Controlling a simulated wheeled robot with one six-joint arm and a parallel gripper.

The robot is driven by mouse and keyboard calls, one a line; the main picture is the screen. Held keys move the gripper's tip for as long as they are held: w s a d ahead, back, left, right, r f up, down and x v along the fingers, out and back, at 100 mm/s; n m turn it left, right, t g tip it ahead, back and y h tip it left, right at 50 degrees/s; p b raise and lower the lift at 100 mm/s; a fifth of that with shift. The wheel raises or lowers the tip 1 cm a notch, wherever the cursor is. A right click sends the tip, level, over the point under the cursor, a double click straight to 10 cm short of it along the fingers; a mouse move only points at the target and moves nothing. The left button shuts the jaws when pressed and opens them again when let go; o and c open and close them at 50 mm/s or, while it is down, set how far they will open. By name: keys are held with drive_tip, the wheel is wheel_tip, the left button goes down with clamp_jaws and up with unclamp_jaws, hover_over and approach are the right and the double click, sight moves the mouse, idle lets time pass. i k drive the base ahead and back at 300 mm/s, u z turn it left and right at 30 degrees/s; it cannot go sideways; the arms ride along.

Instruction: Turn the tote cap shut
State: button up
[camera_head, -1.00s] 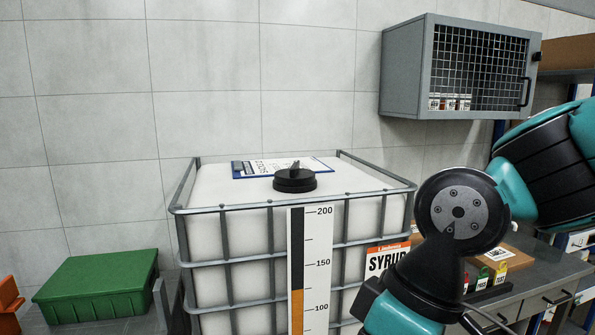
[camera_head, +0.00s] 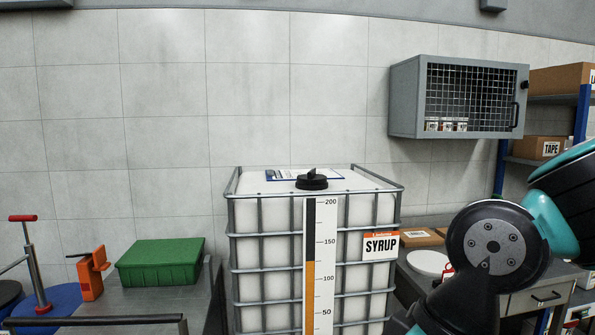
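The tote (camera_head: 274,222) is a white tank in a grey metal cage, standing against the tiled wall in the middle of the view. Its black round cap (camera_head: 312,182) sits on top near the front edge, with a raised grip on it. I cannot tell from here how far the cap is turned. A tall level scale (camera_head: 321,260) and a SYRUP label (camera_head: 381,246) are on the tote's front. My teal and black arm is at the right, apart from the tote cap. My gripper is out of the picture.
A blue-edged clipboard (camera_head: 285,175) lies on the tote behind the cap. A mesh-front wall cabinet (camera_head: 400,95) hangs at upper right. A green box (camera_head: 160,262) and an orange tool (camera_head: 90,276) stand on the left bench. A grey counter (camera_head: 540,275) is at right.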

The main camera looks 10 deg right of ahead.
sight(311, 177)
drive_tip(key=u, duration=0.8)
drive_tip(key=i, duration=1.05)
drive_tip(key=z, duration=0.15)
